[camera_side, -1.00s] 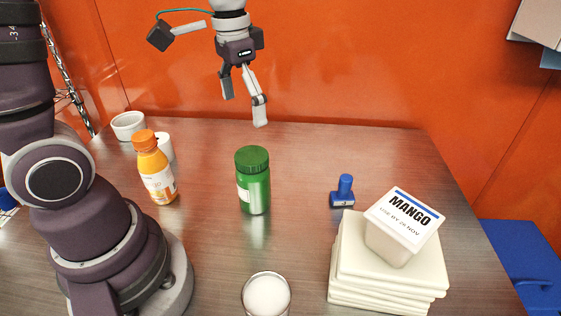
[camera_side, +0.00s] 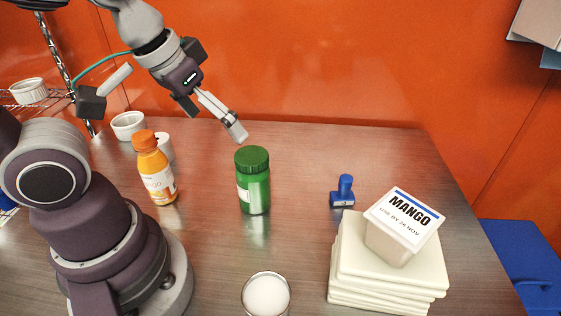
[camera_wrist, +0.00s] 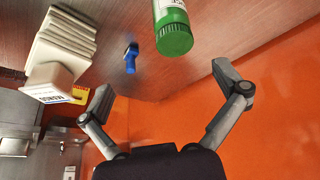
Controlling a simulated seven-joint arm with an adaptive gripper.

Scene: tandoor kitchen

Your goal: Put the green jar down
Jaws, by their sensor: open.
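The green jar (camera_side: 254,182) stands upright on the table in the middle of the side view, its lid on and a white label on its left side. It also shows in the wrist view, lid toward me, at the top (camera_wrist: 173,30). My gripper (camera_side: 213,110) is above and behind the jar to its left, tilted, with nothing between its fingers. In the wrist view my gripper's fingers (camera_wrist: 163,92) are spread wide apart. The jar is apart from the fingers.
An orange bottle (camera_side: 156,172) and white bowls (camera_side: 128,124) stand left of the jar. A blue stamp (camera_side: 343,192) and a mango tub (camera_side: 399,232) on stacked cream containers (camera_side: 385,284) are at right. A white-filled glass (camera_side: 266,295) is in front.

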